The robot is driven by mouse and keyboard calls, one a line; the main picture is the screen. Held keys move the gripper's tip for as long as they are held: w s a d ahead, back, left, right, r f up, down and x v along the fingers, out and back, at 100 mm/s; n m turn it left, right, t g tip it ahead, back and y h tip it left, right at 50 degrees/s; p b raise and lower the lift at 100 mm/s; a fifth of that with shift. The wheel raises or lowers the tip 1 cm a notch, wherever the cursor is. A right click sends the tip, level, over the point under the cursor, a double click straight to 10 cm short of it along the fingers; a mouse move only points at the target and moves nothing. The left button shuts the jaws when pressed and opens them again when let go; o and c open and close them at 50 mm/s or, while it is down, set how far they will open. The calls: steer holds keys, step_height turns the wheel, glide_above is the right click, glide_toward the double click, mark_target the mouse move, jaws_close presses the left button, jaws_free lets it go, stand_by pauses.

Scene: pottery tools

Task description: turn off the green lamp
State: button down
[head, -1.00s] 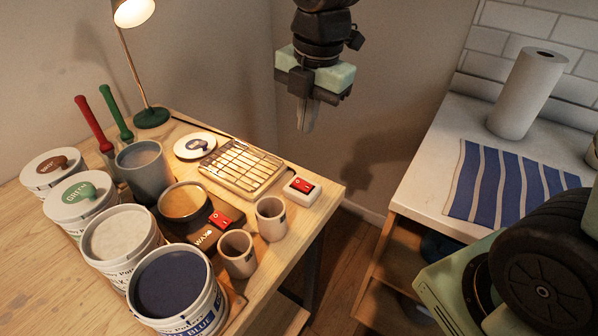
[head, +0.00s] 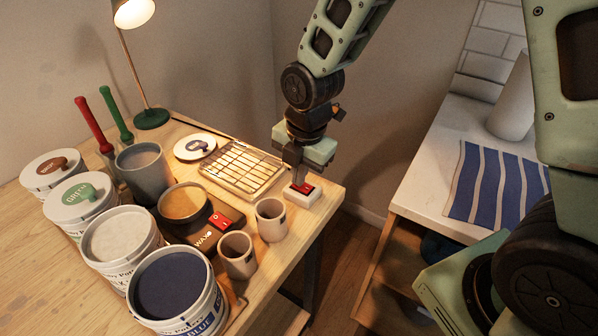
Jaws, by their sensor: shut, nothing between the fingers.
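The green lamp (head: 152,118) stands at the back of the wooden table, with a dark green round base, a thin stem and a shade at the top edge whose inside glows warm. A white switch box (head: 309,203) with a red rocker sits at the table's right corner. My gripper (head: 300,183) is shut and points down, its fingertips at the red rocker, which they partly hide. Whether they press it I cannot tell. A second red switch (head: 193,220) is on the wax warmer (head: 212,238).
A wire rack (head: 241,167) and a white lid (head: 195,146) lie left of my gripper. Two small cups (head: 271,219) stand just in front. Several glaze tubs (head: 177,289) fill the table's left. A counter with a striped cloth (head: 500,185) and paper roll (head: 511,100) is at right.

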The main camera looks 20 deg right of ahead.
stand_by(0.3)
steer(key=shift+a+f+g+h+p, duration=0.15)
steer(key=shift+g+h+p, duration=0.2)
steer(key=shift+p, duration=0.6)
steer(key=shift+f+b, duration=0.25)
steer(key=shift+b, duration=0.1)
steer(key=shift+s, duration=0.15)
